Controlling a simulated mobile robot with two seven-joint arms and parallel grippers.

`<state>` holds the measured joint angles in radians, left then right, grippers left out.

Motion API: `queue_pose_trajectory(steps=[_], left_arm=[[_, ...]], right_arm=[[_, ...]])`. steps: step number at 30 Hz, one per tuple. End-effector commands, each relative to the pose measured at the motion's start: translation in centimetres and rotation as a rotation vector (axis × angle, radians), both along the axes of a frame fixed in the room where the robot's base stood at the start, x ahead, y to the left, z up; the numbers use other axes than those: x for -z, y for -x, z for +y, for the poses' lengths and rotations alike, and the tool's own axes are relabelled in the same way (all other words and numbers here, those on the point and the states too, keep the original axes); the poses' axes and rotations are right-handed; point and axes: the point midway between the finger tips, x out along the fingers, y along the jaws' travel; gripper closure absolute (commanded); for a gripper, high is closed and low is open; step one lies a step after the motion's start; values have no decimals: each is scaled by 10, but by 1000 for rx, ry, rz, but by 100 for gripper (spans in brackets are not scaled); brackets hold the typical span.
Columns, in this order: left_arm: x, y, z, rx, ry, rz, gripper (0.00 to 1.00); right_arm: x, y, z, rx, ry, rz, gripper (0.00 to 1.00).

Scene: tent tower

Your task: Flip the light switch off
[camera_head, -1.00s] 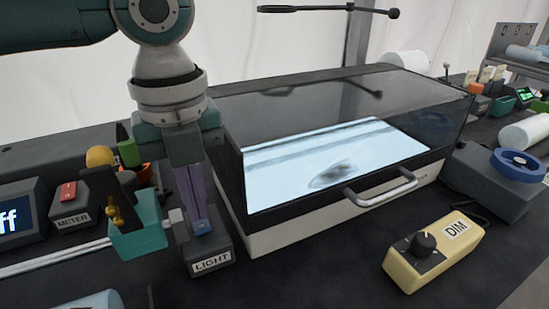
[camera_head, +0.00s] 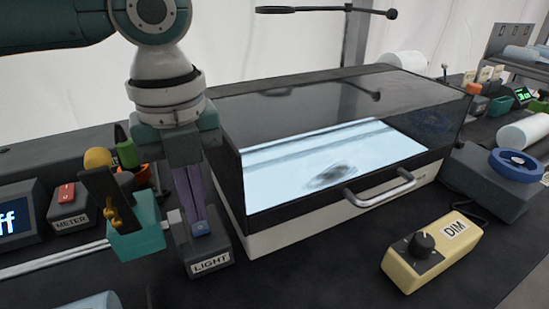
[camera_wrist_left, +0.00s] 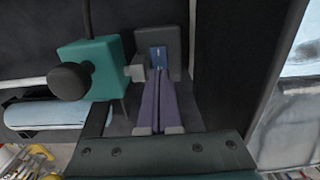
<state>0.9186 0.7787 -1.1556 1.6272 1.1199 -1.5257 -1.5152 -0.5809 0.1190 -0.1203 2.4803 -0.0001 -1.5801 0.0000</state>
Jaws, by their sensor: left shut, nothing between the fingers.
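The light switch is a dark box labelled LIGHT (camera_head: 211,263) with a small blue rocker (camera_head: 202,230) on top. It stands left of the glass-covered case. In the left wrist view the blue rocker (camera_wrist_left: 158,55) shows just beyond the fingertips. My left gripper (camera_head: 198,218) points down over the box, its purple fingers shut together and empty. Its tips are at the rocker's edge; I cannot tell whether they touch it. My right gripper is not in view.
A teal block (camera_head: 137,240) stands close left of the switch. The case (camera_head: 290,235), with its panel lit, is close on the right. A METER box (camera_head: 70,215) lies left, and a yellow DIM box (camera_head: 435,255) sits at front right.

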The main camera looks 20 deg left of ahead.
Motion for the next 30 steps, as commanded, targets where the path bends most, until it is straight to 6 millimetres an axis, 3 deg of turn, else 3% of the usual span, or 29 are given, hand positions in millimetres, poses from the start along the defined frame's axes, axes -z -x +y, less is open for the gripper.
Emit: queue_pose_trajectory(steps=[30], left_arm=[[6, 0, 0, 0, 0, 0, 100]], right_arm=[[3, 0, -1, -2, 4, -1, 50]])
